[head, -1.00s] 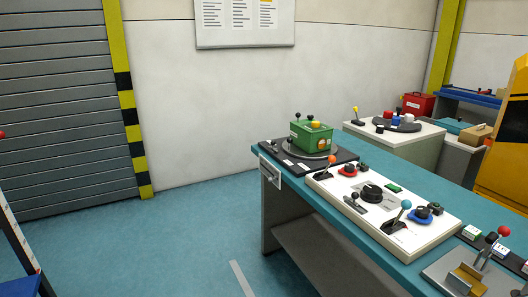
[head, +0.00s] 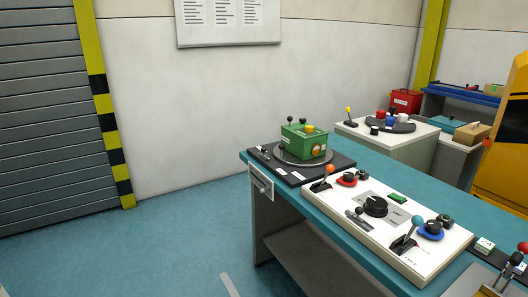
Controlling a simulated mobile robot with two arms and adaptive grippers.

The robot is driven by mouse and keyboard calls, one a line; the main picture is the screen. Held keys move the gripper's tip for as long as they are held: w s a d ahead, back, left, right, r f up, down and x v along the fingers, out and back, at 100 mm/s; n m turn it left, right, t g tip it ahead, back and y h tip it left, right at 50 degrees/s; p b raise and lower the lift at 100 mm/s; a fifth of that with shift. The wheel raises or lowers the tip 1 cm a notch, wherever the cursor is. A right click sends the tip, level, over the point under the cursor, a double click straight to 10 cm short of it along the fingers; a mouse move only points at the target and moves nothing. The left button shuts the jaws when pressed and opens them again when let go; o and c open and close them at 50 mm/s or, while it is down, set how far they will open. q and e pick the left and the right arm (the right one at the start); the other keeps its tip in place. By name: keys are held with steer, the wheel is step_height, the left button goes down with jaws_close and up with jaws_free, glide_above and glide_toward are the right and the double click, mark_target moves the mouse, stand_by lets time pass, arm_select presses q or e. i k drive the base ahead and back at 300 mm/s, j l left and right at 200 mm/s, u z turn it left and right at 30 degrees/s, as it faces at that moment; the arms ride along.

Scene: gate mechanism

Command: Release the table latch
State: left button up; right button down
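A teal-topped table (head: 375,165) runs from the middle to the lower right of the head view. On its left end face is a small pale plate with a grey handle (head: 263,188), which looks like a latch; its exact position is too small to tell. A black board (head: 262,160) on the tabletop above it carries small levers and a round turntable (head: 284,157) with a green box (head: 304,142) on it. Neither of my grippers shows.
A white control panel (head: 440,262) with orange and blue-knobbed levers and dials lies on the table. Further devices sit at the lower right. A white cabinet (head: 395,150) stands behind. The blue floor (head: 170,240) left of the table is mostly clear, up to a grey shutter (head: 45,120).

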mark_target(263, 150)
steer(key=i+j+u, duration=0.1)
steer(key=i+j, duration=0.35)
steer(key=i, duration=0.15)
steer(key=i+j, duration=0.45)
steer(key=i+j+u, duration=0.15)
steer(key=i+j, duration=0.25)
steer(key=i, duration=0.3)
